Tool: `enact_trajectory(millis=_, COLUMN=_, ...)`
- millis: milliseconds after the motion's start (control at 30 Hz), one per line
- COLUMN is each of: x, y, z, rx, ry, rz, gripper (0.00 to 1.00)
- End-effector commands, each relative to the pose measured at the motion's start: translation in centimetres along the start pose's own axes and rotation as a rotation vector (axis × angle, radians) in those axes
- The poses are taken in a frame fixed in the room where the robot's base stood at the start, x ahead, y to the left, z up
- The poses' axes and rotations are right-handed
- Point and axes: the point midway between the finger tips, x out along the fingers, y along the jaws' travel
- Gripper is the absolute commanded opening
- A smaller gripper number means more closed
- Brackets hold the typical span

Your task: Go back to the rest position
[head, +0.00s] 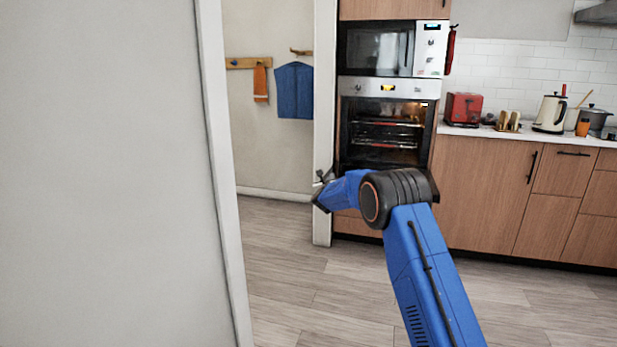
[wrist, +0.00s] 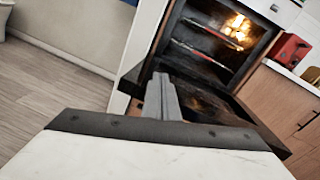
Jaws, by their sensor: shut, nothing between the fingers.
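My blue arm reaches up from the lower right in the head view and bends left at its dark joint. My gripper (head: 322,180) is at its end, in front of the white wall edge beside the oven. In the wrist view my gripper (wrist: 162,98) shows as grey fingers pressed together, with nothing between them. Behind the fingers, the oven (wrist: 213,40) is lit inside and its dark door (wrist: 205,103) is folded down. In the head view the oven (head: 385,130) shows its racks, while my arm hides most of the door.
A microwave (head: 375,50) sits above the oven. A red toaster (head: 463,108) and a kettle (head: 550,113) stand on the counter at right. A white wall end (head: 222,200) stands close on the left. The wooden floor (head: 310,290) is clear.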

Motion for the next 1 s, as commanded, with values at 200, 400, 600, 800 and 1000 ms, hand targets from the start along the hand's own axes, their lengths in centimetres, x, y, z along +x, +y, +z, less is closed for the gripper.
enact_trajectory(millis=200, x=-4.4, y=-3.0, z=5.1, rx=-0.24, ry=0.024, rz=0.109, gripper=0.0)
enact_trajectory(millis=400, x=-9.3, y=-5.5, z=8.4, rx=-0.468, ry=0.035, rz=0.211, gripper=0.0)
enact_trajectory(millis=600, x=-14.9, y=-8.2, z=10.8, rx=-0.699, ry=0.036, rz=0.314, gripper=0.0)
enact_trajectory(millis=800, x=-21.3, y=-10.8, z=12.1, rx=-0.93, ry=0.026, rz=0.419, gripper=0.0)
enact_trajectory(millis=1000, x=-28.3, y=-13.6, z=12.3, rx=-1.16, ry=0.007, rz=0.526, gripper=0.0)
